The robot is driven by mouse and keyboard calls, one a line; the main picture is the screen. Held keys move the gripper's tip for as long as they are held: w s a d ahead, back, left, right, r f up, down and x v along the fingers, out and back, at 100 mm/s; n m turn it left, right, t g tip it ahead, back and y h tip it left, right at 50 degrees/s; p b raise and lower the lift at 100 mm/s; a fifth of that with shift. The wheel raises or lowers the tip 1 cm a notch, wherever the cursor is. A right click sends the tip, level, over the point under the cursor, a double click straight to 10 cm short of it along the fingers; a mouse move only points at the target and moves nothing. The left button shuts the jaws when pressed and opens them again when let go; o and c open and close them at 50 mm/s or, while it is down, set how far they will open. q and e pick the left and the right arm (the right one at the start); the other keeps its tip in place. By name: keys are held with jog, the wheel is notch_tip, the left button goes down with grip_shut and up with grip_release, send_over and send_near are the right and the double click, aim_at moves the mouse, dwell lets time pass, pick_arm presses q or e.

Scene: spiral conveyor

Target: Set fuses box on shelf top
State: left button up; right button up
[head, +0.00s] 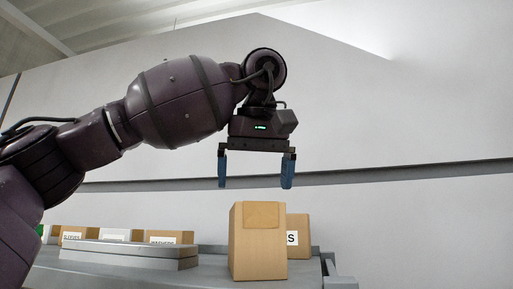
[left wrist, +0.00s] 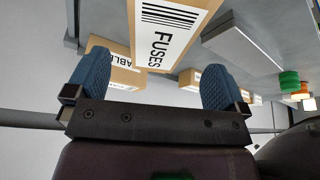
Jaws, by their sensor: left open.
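The fuses box (left wrist: 175,32) shows its white FUSES label in the left wrist view. In the head view it appears to be the tall plain brown box (head: 258,245) standing upright on the grey shelf top (head: 212,272), its label not visible there. My left gripper (head: 256,184) is open and empty, pointing down above this box with a small gap between the fingertips and the box top. In the left wrist view the box lies beyond the gap between the blue fingers. My right gripper is not in view.
A second brown box (head: 299,236) with a partly hidden label stands close behind; its label partly reads ABL in the left wrist view (left wrist: 122,62). Left are a flat grey slab (head: 130,255) and several labelled boxes (head: 168,237). The space above the boxes is clear.

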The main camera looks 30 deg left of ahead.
pick_arm(q)
jog(key=shift+v, duration=2.15)
